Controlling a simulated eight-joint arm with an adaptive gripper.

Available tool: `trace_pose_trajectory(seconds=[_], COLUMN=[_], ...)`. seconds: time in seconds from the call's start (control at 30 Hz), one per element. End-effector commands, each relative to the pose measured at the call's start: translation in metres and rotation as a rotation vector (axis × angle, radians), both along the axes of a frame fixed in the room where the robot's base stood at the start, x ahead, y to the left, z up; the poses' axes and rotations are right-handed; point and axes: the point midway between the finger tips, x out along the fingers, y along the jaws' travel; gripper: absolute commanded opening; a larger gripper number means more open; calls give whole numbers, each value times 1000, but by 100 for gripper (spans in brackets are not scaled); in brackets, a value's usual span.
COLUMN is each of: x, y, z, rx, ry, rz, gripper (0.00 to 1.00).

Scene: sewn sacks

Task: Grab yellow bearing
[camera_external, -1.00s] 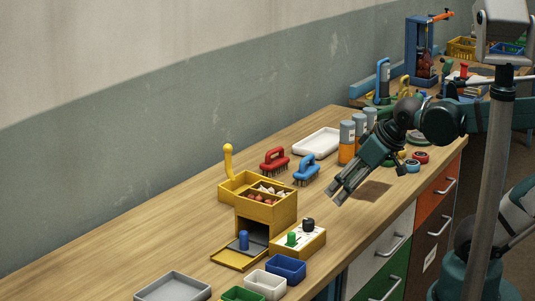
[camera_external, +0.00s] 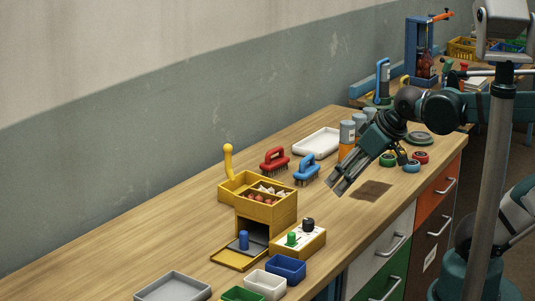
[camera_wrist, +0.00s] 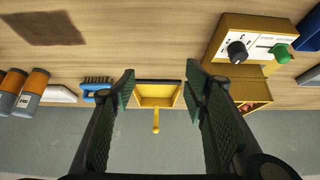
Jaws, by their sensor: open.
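No yellow bearing can be made out in either view. Small round parts lie at the right edge of the bench in the external view: a green one (camera_external: 388,160), a red one (camera_external: 421,157) and a blue one (camera_external: 411,166). My arm covers part of the area beside them. My gripper (camera_external: 337,187) is open and empty, above the bench in front of these parts and angled down to the left. In the wrist view my gripper (camera_wrist: 160,78) shows its two fingers wide apart, with no round part between them.
A yellow box (camera_external: 266,206) with a lever (camera_external: 228,161) stands left of my gripper, beside a control box (camera_external: 298,240). Red (camera_external: 274,161) and blue (camera_external: 306,172) brushes, a white tray (camera_external: 317,142) and orange-grey bottles (camera_external: 346,140) stand behind. Bare wood lies below my gripper.

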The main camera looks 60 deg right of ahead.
Motion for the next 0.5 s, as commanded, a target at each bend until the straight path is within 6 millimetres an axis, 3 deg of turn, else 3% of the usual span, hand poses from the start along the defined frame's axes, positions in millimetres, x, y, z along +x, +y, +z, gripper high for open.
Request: trace_pose_trajectory(seconds=[0.23, 0.5], x=[0, 12], y=[0, -15], z=[22, 31], rx=[0, 8], ry=[0, 15], rz=[0, -51], gripper=[45, 45])
